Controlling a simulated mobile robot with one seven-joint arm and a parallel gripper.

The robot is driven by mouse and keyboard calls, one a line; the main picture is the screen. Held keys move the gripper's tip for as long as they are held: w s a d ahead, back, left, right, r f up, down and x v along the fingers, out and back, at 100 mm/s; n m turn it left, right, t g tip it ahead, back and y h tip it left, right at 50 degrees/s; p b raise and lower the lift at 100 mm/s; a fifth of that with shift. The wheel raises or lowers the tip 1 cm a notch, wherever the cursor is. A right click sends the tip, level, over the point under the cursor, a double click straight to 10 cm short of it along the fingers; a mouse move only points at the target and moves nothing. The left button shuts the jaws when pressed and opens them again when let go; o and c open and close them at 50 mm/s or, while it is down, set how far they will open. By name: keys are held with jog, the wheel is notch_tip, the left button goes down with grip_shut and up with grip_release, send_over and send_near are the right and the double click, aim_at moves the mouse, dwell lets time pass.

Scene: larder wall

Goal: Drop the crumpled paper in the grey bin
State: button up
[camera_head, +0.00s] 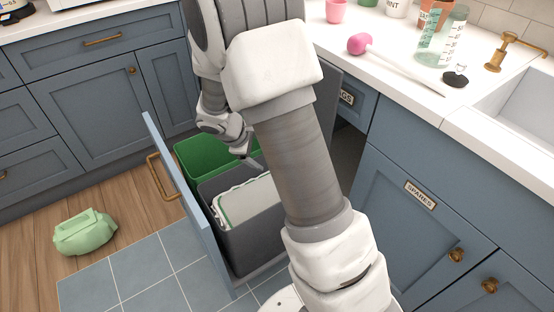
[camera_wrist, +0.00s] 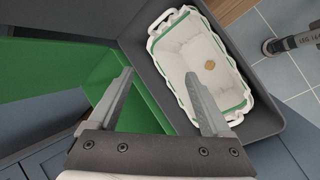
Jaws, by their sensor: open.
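The grey bin (camera_head: 245,245) stands in a pulled-out cabinet drawer, beside a green bin (camera_head: 190,158). A white, wavy-rimmed liner with a green band (camera_wrist: 172,50) sits inside the grey bin. A small tan, crumpled-looking piece (camera_wrist: 209,65) lies on the liner's floor; it may be the crumpled paper, but it is too small to be sure. My gripper (camera_wrist: 160,75) is open, with nothing between its fingers. It is above the bins, near the wall between green and grey. In the head view my arm hides part of the drawer.
A pale green lumpy bundle (camera_head: 84,232) lies on the floor left of the drawer. The drawer front (camera_head: 185,200) stands out over the floor. The counter (camera_head: 400,85) at right carries a pink-ended stick (camera_head: 362,44), a clear bottle (camera_head: 440,40) and a brass dispenser (camera_head: 505,50).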

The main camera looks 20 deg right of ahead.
jog(key=s+r+m+y, duration=0.1)
jog(key=s+r+m, duration=0.2)
jog(key=s+r, duration=0.35)
jog(key=s+r+m+y, duration=0.1)
jog(key=s+r+m, duration=0.25)
jog(key=r, duration=0.55)
jog(key=s+a+r+m+t+y, duration=0.1)
jog(key=s+a+r+m, duration=0.1)
jog(key=s, duration=0.5)
jog(key=s+a+r+m+t+y, duration=0.2)
jog(key=s+r, duration=0.3)
jog(key=s, duration=0.3)
jog(key=shift+a+r+y, duration=0.2)
jog(key=shift+a+y, duration=0.1)
jog(key=shift+a, duration=0.35)
jog(key=shift+r, duration=0.15)
